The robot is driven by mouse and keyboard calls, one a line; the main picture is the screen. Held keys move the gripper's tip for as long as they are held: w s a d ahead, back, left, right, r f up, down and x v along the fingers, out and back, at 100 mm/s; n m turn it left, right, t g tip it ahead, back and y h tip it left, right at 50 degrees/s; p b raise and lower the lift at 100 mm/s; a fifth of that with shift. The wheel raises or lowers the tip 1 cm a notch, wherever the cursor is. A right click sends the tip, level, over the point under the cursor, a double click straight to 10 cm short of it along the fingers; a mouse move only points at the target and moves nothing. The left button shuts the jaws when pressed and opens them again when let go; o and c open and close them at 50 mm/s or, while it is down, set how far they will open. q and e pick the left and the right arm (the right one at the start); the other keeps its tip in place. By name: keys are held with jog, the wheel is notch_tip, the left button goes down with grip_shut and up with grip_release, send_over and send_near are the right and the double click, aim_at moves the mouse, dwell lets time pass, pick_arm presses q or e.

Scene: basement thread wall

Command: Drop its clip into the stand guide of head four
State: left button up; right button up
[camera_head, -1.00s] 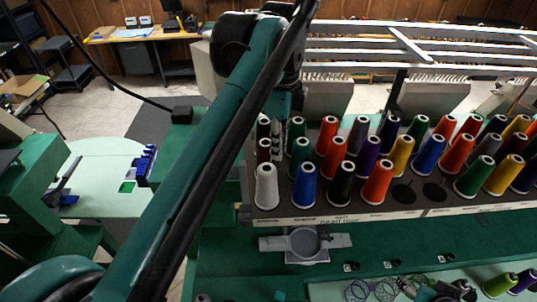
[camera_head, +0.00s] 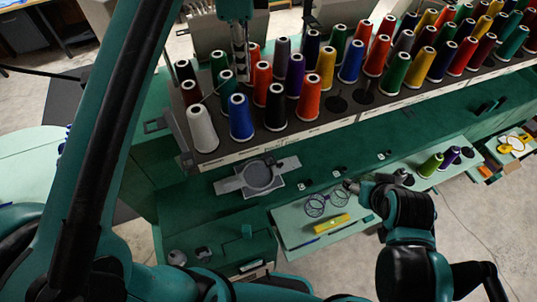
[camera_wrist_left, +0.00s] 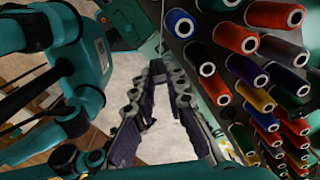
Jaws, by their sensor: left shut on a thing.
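My left gripper (camera_head: 240,72) hangs with its fingers down above the back left of the thread cones on head four's rack. Its fingers also show in the left wrist view (camera_wrist_left: 155,78), drawn together at the tips. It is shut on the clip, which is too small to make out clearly. A thin line slants up from near the white cone (camera_head: 202,130) toward this gripper. The stand guide cannot be made out in the views now. My right gripper (camera_head: 352,187) is low over the pale tray at the front; its finger opening is unclear.
Rows of coloured cones, including a blue one (camera_head: 240,118), crowd the rack (camera_head: 290,139). A grey hoop bracket (camera_head: 258,177) sits below it. The pale tray (camera_head: 290,228) carries glasses (camera_head: 327,204) and a yellow item (camera_head: 332,224). Bare floor lies at right.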

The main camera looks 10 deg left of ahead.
pick_arm(q)
jog(key=p, duration=0.2)
send_over(272, 154)
jog(key=a, duration=0.2)
notch_tip(272, 154, down, 12)
jog(key=f, duration=0.3)
jog(key=s+d+f, duration=0.1)
jog(key=f, duration=0.3)
jog(key=s+d+f, duration=0.1)
jog(key=f, duration=0.3)
jog(key=shift+d, duration=0.15)
jog(key=shift+f+b, duration=1.95)
jog(key=shift+f, duration=0.85)
jog(key=shift+f, duration=0.1)
jog(key=o, duration=0.8)
jog(key=shift+s, duration=0.1)
